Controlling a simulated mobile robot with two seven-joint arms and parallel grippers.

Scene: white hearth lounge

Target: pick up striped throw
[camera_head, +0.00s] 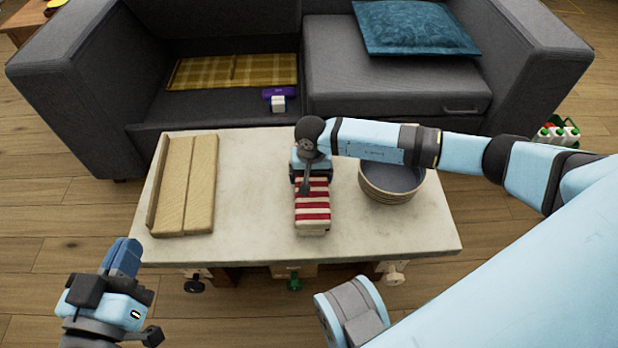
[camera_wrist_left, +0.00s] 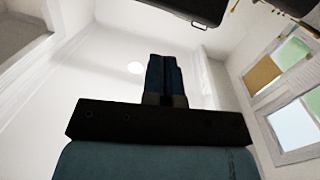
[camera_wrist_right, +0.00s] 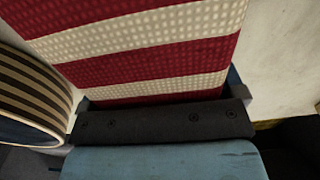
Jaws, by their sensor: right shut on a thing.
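The striped throw (camera_head: 312,212), folded with red and cream bands, lies on the pale table in the head view. It fills much of the right wrist view (camera_wrist_right: 150,45). My right gripper (camera_head: 311,178) is at the throw's far end and is shut on it; the fingertips are mostly hidden. Whether the throw touches the tabletop under the gripper is hard to tell. My left gripper (camera_head: 124,258) is away from the table at the lower left, with its fingers together and nothing between them; they also show in the left wrist view (camera_wrist_left: 166,78).
On the table (camera_head: 258,205), a wooden tray (camera_head: 184,190) lies at left and a round bowl (camera_head: 392,182) stands close right of the throw. A grey sofa (camera_head: 390,75) stands behind, with a yellow checked cloth (camera_head: 235,71) and a blue cushion (camera_head: 412,28). Tabletop between tray and throw is clear.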

